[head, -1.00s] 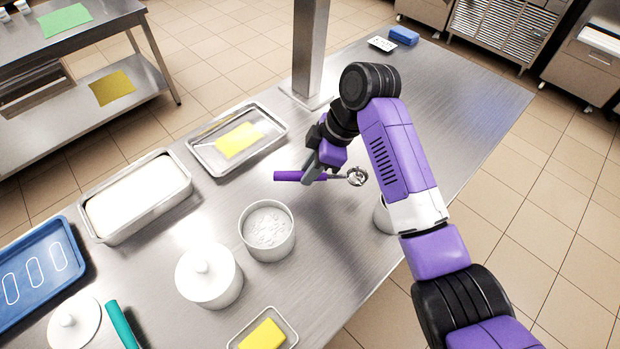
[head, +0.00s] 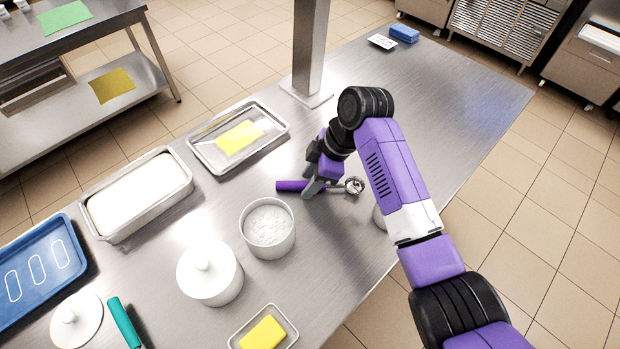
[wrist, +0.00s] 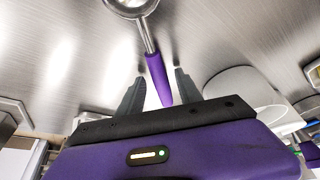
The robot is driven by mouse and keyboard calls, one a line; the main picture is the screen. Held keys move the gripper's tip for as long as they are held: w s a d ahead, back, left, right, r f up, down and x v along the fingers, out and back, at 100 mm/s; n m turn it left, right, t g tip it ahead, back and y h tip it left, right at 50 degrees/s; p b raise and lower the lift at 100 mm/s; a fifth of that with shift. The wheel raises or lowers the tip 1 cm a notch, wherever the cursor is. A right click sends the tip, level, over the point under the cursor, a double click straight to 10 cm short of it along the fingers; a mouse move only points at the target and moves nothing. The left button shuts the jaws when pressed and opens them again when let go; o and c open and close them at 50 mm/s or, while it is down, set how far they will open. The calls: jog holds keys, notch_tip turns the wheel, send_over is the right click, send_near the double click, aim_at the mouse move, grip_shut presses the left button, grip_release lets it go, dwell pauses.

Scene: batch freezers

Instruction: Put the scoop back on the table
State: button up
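The scoop has a purple handle (head: 291,186) and a metal bowl (head: 354,186). It appears to lie on the steel table (head: 440,110), between the tray with the yellow card and the open white tub. My gripper (head: 311,192) is low over the handle and hides the scoop's middle. In the wrist view the scoop's purple handle (wrist: 157,72) runs between my gripper's two fingers (wrist: 155,88), with a gap on both sides. The fingers look open. The bowl is partly cut off at the top of that view.
The open white tub (head: 267,228) and a lidded white pot (head: 210,273) stand close in front. A steel tray (head: 278,137) lies behind, beside a metal post (head: 309,50). Another white container (head: 380,216) is partly behind my arm. The table's far right is clear.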

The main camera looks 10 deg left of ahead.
jog(key=b+v, duration=0.1)
jog(key=v, duration=1.1)
jog(key=shift+r, duration=0.2)
